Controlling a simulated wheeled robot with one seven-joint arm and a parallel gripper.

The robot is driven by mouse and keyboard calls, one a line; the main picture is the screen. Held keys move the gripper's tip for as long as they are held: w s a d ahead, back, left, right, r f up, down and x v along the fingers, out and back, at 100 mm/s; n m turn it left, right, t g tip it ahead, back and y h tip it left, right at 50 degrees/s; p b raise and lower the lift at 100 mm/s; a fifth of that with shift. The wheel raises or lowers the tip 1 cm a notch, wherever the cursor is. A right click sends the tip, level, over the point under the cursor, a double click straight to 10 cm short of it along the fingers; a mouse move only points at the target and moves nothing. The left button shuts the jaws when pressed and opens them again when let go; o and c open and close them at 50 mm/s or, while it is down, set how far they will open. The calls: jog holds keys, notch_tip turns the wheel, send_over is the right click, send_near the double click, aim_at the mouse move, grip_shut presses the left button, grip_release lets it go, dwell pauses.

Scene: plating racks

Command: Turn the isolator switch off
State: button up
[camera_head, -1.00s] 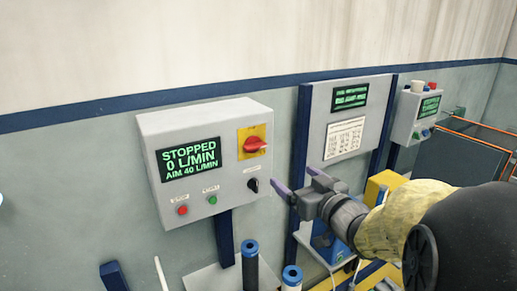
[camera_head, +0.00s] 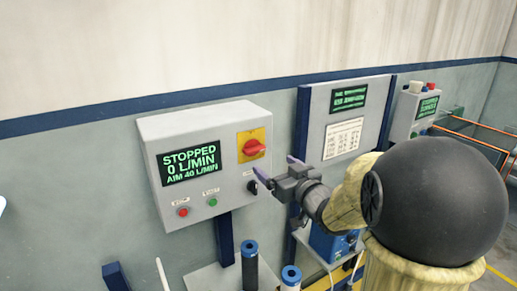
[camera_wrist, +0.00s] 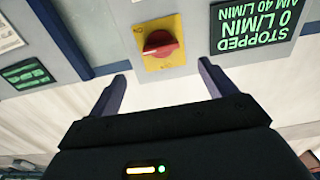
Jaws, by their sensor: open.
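The isolator switch is a red rotary handle (camera_head: 254,147) on a yellow plate (camera_head: 246,134), at the upper right of a grey control box (camera_head: 222,165). Its handle looks roughly level, slightly tilted in the head view. In the wrist view the red handle (camera_wrist: 160,44) lies ahead, between the lines of the two fingers. My gripper (camera_head: 275,166) is open and empty, just right of and below the switch in the head view. In the wrist view my gripper (camera_wrist: 163,70) appears short of the handle; no contact shows.
The box display (camera_head: 190,161) reads STOPPED, 0 L/MIN, AIM 40 L/MIN. A red button (camera_head: 183,212), a green button (camera_head: 212,202) and a black knob (camera_head: 252,187) sit below. A panel with a notice (camera_head: 343,138) stands right. Blue-capped tubes (camera_head: 249,248) stand underneath.

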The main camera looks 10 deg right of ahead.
aim_at(257, 152)
jog(key=p+x, duration=0.3)
jog(key=x, duration=0.6)
jog(key=shift+w+a+f+p, duration=0.1)
jog(key=shift+w+a+p, duration=0.1)
jog(key=shift+w+p, duration=0.2)
jog(key=shift+c, duration=0.4)
jog(key=c, duration=0.9)
